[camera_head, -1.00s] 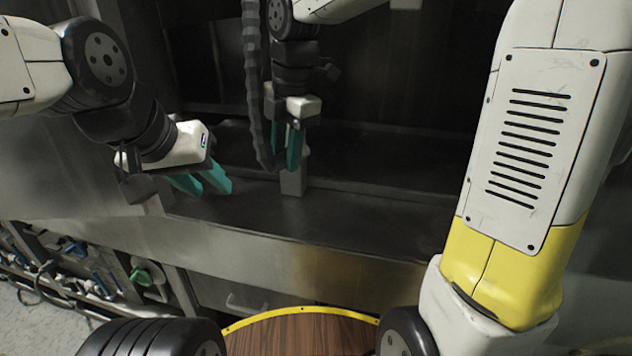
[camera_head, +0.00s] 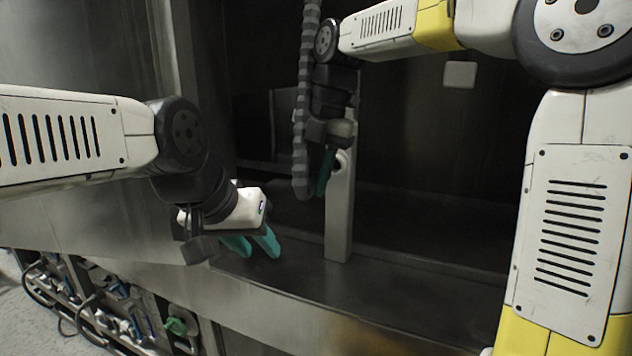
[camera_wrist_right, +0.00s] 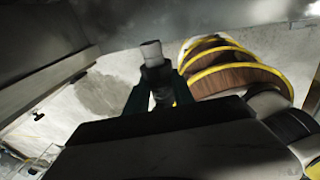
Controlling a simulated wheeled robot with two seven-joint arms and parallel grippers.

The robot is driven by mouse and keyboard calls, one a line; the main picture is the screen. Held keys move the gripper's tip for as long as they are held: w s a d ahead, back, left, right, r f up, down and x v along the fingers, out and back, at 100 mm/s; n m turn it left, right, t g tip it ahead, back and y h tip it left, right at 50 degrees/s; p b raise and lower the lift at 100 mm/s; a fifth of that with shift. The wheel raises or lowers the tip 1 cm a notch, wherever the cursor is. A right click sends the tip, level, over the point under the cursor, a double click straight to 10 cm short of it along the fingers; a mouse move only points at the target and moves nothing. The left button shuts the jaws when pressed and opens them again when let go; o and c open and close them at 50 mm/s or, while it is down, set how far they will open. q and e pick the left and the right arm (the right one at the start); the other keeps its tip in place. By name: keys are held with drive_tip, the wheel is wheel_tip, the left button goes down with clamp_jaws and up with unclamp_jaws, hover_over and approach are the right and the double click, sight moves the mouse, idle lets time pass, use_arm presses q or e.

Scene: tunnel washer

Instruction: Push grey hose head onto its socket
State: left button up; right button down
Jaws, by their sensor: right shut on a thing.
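The grey ribbed hose (camera_head: 301,110) hangs down in the head view and curves at its bottom toward my right gripper (camera_head: 326,174). In the right wrist view the gripper's dark green fingers are shut on the grey hose head (camera_wrist_right: 152,54), whose pale cylindrical end sticks out beyond them. The fingers partly cover its darker lower part. In the head view an upright grey post (camera_head: 340,215) stands just right of this gripper, with a round fitting, perhaps the socket (camera_head: 343,159), near its top. Whether head and fitting touch cannot be told. My left gripper (camera_head: 252,243) is open and empty.
A metal ledge (camera_head: 290,300) runs below the dark recess. A small pale block (camera_head: 460,74) shows at upper right. Clutter with hoses and a green part (camera_head: 178,326) lies at lower left. The wrist view shows yellow-rimmed wooden round steps (camera_wrist_right: 225,72).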

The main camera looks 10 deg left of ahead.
drive_tip(key=shift+w+d, duration=0.3)
drive_tip(key=shift+w, duration=0.65)
drive_tip(key=shift+w+d, duration=0.3)
drive_tip(key=shift+w, duration=0.65)
drive_tip(key=shift+w+d, duration=0.3)
drive_tip(key=shift+w, duration=0.65)
drive_tip(key=shift+w+d, duration=0.35)
drive_tip(key=shift+w, duration=0.5)
idle(0.3)
drive_tip(key=shift+w, duration=0.2)
drive_tip(key=shift+w+d, duration=0.1)
drive_tip(key=shift+w, duration=0.3)
idle(0.3)
drive_tip(key=c, duration=1)
unclamp_jaws()
drive_tip(key=shift+s, duration=0.2)
